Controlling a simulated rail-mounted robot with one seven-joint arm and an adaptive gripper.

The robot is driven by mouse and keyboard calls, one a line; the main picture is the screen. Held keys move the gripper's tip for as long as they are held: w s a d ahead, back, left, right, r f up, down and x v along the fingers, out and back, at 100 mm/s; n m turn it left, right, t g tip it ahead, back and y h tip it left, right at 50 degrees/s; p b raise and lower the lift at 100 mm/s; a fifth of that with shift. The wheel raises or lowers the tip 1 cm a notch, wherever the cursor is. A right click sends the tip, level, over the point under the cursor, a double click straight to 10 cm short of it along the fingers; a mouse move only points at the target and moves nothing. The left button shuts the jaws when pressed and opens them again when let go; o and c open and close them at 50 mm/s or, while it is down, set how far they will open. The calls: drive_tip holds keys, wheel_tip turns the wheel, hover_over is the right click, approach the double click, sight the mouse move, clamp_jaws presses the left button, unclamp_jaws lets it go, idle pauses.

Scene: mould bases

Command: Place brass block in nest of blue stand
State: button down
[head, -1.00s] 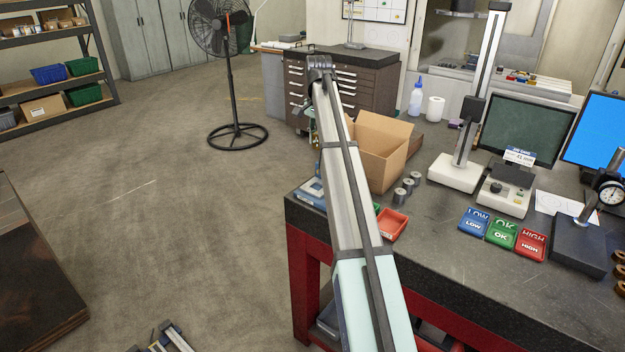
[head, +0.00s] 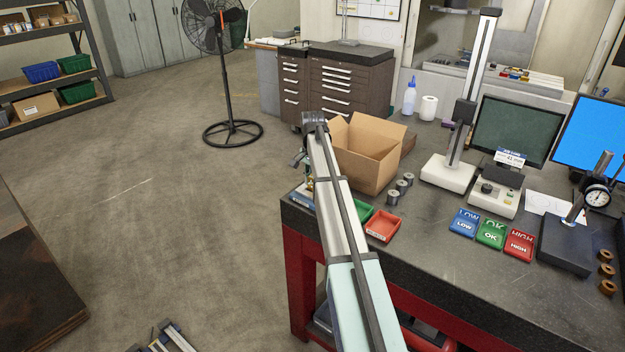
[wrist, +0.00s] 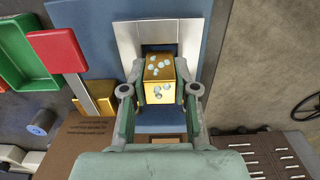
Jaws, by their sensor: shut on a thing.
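In the wrist view, my gripper (wrist: 159,82) is shut on the brass block (wrist: 158,70), a golden cube with several pale round spots, one finger on each side. Behind the block is the blue stand (wrist: 222,30), with pale metal plates (wrist: 128,42) framing a dark recess. The block overlaps the recess's lower part; I cannot tell whether it is inside or in front. In the head view, only a sliver of the blue stand (head: 300,201) shows at the bench's left corner; my arm hides the block and most of my gripper.
A second golden piece (wrist: 98,98) lies left of the block in the wrist view. The red tray (head: 383,226), green tray (head: 363,212), open cardboard box (head: 365,158) and several grey cylinders (head: 393,198) are close by on the bench.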

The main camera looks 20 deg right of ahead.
drive_tip(key=shift+f, duration=0.25)
drive_tip(key=shift+f, duration=0.15)
drive_tip(key=c, duration=0.9)
unclamp_jaws()
wheel_tip(320, 180, up, 12)
drive_tip(key=b, duration=0.3)
